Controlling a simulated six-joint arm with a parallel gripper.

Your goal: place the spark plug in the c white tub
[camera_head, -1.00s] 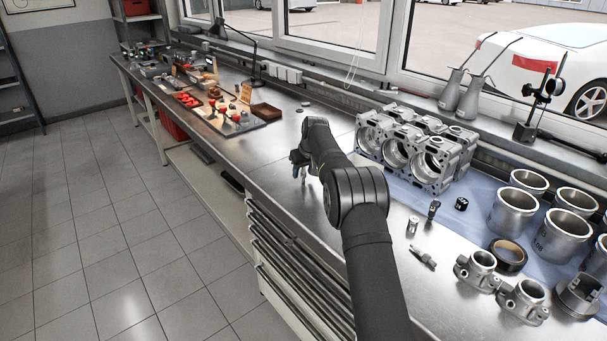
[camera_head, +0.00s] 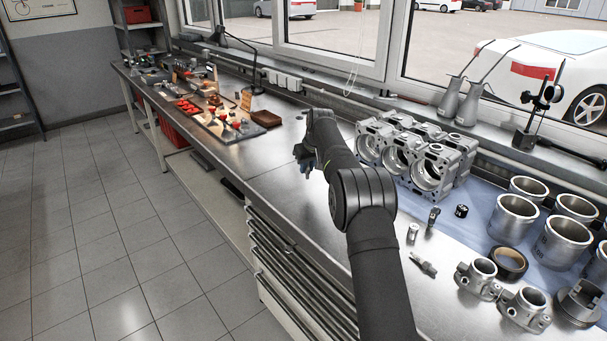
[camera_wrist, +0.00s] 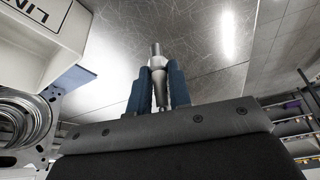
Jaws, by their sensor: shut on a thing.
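My gripper (camera_wrist: 158,85) shows in the wrist view with its two blue fingers shut on a slim pale metal piece, which looks like the spark plug (camera_wrist: 157,72). Its narrow end sticks out past the fingertips, over the bare steel bench. In the head view my gripper (camera_head: 305,162) is small, above the bench to the left of the engine block, and the held piece is not clear. A white box-like thing (camera_wrist: 48,28) with the partial letters "LIN" shows at the upper left of the wrist view. I cannot tell which tub is tub c.
The engine block (camera_head: 415,158) stands on a blue mat at the right. Metal cylinders (camera_head: 512,217), a tape roll (camera_head: 509,262) and small parts (camera_head: 423,263) lie nearer. Trays with red parts (camera_head: 190,108) sit farther along. Bare bench (camera_head: 265,165) lies left of my gripper.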

